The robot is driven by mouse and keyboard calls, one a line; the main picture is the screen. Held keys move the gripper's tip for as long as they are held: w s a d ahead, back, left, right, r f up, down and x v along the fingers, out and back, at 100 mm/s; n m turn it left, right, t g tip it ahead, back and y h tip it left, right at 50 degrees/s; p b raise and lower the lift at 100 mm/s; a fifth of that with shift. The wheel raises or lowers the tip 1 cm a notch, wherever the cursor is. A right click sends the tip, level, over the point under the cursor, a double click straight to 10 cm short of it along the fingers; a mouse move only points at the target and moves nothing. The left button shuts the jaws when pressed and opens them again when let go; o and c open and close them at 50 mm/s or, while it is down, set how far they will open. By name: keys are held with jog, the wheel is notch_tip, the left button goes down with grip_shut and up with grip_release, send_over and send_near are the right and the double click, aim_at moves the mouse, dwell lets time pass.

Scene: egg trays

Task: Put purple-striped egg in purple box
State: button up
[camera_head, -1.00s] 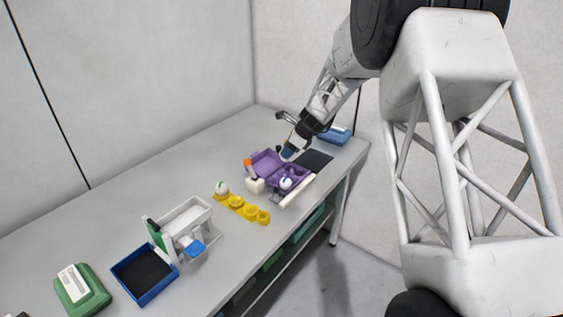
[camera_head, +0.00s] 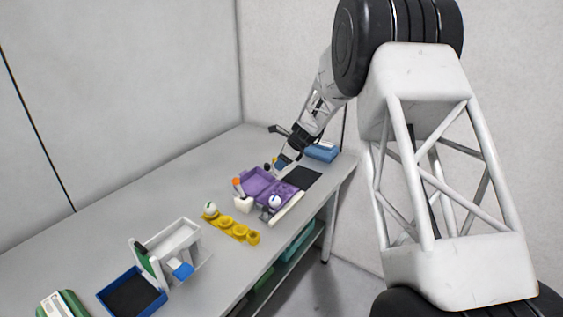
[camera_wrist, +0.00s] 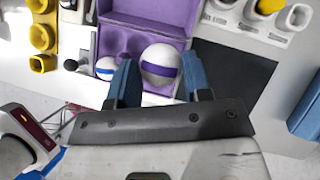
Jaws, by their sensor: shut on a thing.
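In the wrist view a white egg with a purple stripe (camera_wrist: 160,63) sits between the two blue fingers of my gripper (camera_wrist: 160,85), which is shut on it. In the head view my gripper (camera_head: 282,167) is at the far side of the purple box, and the held egg is hard to make out. The purple box (camera_head: 258,182) is open, with its lid up. It also shows in the wrist view (camera_wrist: 150,16), behind and partly hidden by the egg. A white egg with a blue stripe (camera_head: 275,202) sits in the box, left of my gripper in the wrist view (camera_wrist: 106,69).
A dark pad (camera_head: 303,178) lies beside the box. A yellow holder (camera_head: 240,231) with a green-marked egg (camera_head: 211,208) stands to the left. A white holder (camera_wrist: 250,28) is at the wrist view's top right. A blue tray (camera_head: 132,296) is nearer, and a blue box (camera_head: 321,152) stands behind.

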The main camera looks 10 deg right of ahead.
jog(key=shift+f, duration=3.75)
jog(key=shift+f, duration=0.4)
jog(key=o, duration=0.7)
jog(key=shift+r, duration=0.1)
jog(key=v, duration=0.7)
jog(key=shift+d+r, duration=0.15)
jog(key=shift+r, duration=0.1)
jog(key=shift+s, duration=0.1)
notch_tip(320, 180, up, 7)
